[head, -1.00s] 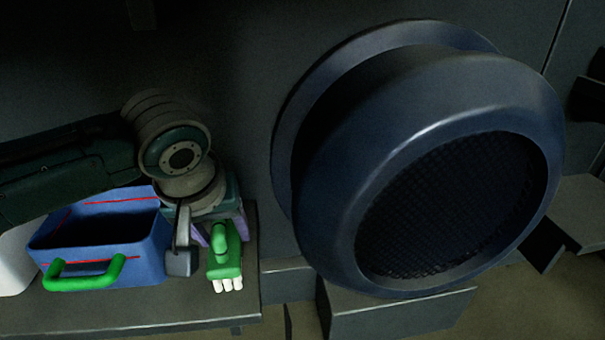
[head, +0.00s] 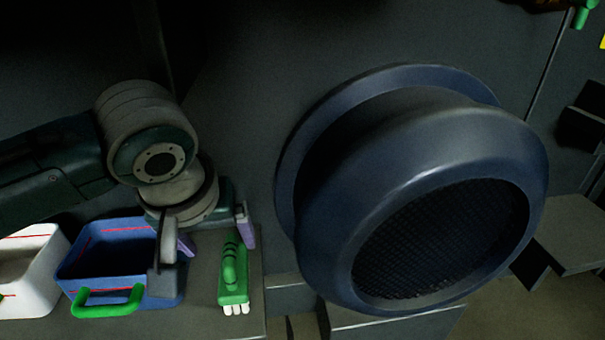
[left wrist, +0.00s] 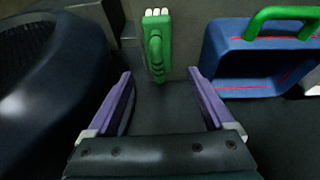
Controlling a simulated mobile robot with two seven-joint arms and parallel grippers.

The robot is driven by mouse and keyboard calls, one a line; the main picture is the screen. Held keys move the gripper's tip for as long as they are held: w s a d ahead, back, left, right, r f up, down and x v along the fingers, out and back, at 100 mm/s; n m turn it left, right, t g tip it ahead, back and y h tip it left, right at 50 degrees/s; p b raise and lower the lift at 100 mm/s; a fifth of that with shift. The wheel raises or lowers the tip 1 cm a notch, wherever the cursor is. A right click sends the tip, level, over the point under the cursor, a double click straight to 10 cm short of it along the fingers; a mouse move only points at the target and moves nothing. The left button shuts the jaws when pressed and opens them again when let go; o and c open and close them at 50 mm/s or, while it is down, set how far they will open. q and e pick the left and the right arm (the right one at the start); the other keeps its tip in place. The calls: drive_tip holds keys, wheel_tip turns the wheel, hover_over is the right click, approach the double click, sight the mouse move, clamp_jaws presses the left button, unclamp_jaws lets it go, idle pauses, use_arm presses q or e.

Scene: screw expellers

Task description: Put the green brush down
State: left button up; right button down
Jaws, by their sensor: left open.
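The green brush (head: 233,272) lies on the grey shelf (head: 205,322), its white bristles pointing toward the front edge. It also shows in the left wrist view (left wrist: 158,48), ahead of the fingertips. My left gripper (head: 215,238) is open and empty, just behind and above the brush. Its two purple fingers stand wide apart in the left wrist view (left wrist: 160,78), with the brush beyond the gap between them and not gripped. My right gripper is not in view.
A blue box (head: 72,268) with a green handle stands left of the brush, and a white container (head: 22,300) stands further left. A large dark blue round machine part (head: 330,230) rises close on the right. Some bare shelf surrounds the brush.

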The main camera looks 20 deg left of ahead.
use_arm(q)
drive_tip(key=p+v, duration=0.1)
drive_tip(key=v, duration=0.2)
drive_tip(key=shift+w, duration=0.1)
drive_tip(key=s+d+r+m+h, duration=0.1)
drive_tip(key=s+m, duration=0.3)
drive_tip(key=s, duration=0.4)
drive_tip(key=s+d+r+m+h, duration=0.1)
drive_tip(key=s+d+m, duration=0.2)
drive_tip(key=s, duration=0.6)
drive_tip(key=shift+s+d+r+m+g, duration=0.15)
drive_tip(key=shift+d+m+g, duration=0.15)
drive_tip(key=shift+m, duration=0.4)
